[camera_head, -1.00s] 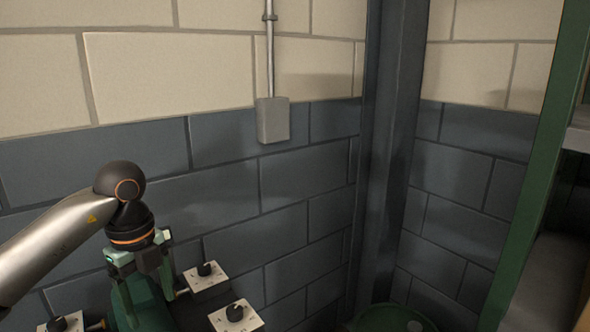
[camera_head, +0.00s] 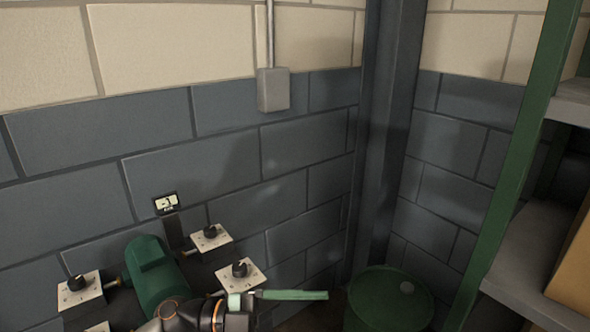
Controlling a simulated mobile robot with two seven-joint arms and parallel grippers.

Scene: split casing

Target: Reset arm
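My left gripper (camera_head: 290,295) is at the bottom of the head view, its green finger pointing right. Only one finger shows clearly, so its opening cannot be told, and I see nothing held at the finger. The dark wrist of that arm comes up from the bottom edge, in front of the lower part of a green rounded casing (camera_head: 152,268). The finger is to the right of the casing and apart from it in the picture. My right gripper is not in view.
White plates with black knobs stand around the casing: left (camera_head: 79,290), back right (camera_head: 211,237) and front right (camera_head: 240,275). A small label plate (camera_head: 166,203) rises behind. A green drum (camera_head: 388,300) stands in the corner, with a green-framed shelf (camera_head: 540,255) at right.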

